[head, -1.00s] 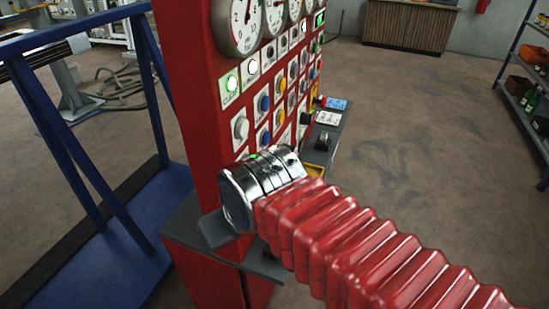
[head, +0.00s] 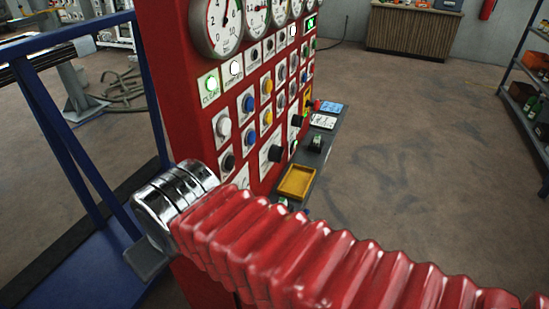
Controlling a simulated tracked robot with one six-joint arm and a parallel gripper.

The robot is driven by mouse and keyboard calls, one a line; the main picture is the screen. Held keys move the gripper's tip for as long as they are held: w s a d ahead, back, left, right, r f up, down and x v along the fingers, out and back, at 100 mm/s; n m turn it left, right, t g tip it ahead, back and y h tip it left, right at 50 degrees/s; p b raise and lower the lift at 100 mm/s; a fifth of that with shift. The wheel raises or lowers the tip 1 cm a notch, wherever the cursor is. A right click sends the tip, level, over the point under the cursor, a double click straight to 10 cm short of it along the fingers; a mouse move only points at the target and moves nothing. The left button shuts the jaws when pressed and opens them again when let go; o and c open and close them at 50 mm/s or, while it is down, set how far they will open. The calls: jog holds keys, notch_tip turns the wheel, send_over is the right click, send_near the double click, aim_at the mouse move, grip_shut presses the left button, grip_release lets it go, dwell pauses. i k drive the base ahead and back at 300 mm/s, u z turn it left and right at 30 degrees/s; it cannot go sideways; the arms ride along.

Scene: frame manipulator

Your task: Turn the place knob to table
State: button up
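A red control panel (head: 180,70) stands left of centre, with gauges, lit buttons and black knobs on its face. One black knob (head: 276,153) is low on the face, and a smaller black knob (head: 296,120) is farther along. I cannot read their labels, so I cannot tell which is the place knob. My gripper (head: 148,260) is at the lower left, past the panel's near edge and apart from these knobs. Only a dark grey part shows below the chrome wrist. Whether the fingers are open or shut cannot be seen. My red bellows arm hides the panel's lower part.
A dark ledge (head: 318,160) along the panel holds a yellow tray (head: 297,182) and a small black lever (head: 316,142). A blue metal frame (head: 100,215) stands at the left, close to my gripper. Open floor (head: 420,150) lies to the right, with a shelf (head: 530,100) beyond.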

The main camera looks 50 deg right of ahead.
aim_at(276, 153)
jog(key=u, duration=0.1)
jog(key=k, duration=1.05)
jog(key=z, duration=0.6)
jog(key=i, duration=1)
jog(key=z, duration=0.05)
